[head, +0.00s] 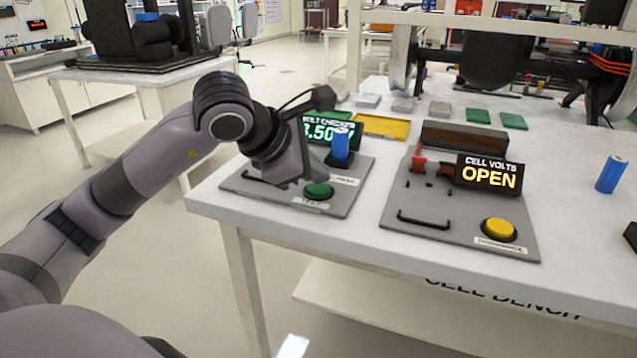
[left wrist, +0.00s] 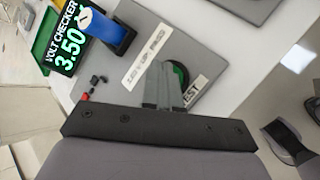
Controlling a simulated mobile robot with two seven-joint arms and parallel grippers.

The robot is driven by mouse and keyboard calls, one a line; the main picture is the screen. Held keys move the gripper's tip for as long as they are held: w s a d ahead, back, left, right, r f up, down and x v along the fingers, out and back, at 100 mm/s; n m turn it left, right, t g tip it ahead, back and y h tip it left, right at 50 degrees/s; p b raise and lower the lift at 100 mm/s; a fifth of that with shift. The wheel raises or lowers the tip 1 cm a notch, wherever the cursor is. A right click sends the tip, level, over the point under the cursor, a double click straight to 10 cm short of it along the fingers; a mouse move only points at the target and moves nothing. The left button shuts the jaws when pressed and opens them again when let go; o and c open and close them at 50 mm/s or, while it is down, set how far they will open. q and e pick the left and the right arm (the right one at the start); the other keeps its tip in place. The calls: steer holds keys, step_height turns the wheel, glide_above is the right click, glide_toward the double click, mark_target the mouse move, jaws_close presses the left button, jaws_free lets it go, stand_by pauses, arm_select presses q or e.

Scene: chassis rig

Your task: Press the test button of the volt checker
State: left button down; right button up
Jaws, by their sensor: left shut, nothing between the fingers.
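The volt checker (head: 252,184) is a grey plate at the left end of the bench. Its display (head: 326,132) reads 3.50 and also shows in the left wrist view (left wrist: 68,42). A blue cell (head: 341,143) stands upright in its holder. The green test button (head: 318,190) sits at the front of the plate. My left gripper (head: 306,180) is shut and empty, just beside and above the button. In the left wrist view its fingertips (left wrist: 163,68) overlap the green button (left wrist: 182,75) and hide part of it. Whether they touch it I cannot tell. My right gripper is not in view.
A second grey plate (head: 395,205) with a yellow button (head: 499,229) and a display (head: 489,174) reading OPEN stands to the right. A yellow tray (head: 382,126) lies behind the checker. Another blue cell (head: 611,174) stands at the right.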

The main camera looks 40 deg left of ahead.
mark_target(315, 190)
arm_select(q)
steer(key=shift+r, duration=0.3)
step_height(315, 190, up, 5)
steer(key=p, duration=0.4)
steer(key=shift+r, duration=0.1)
stand_by(0.8)
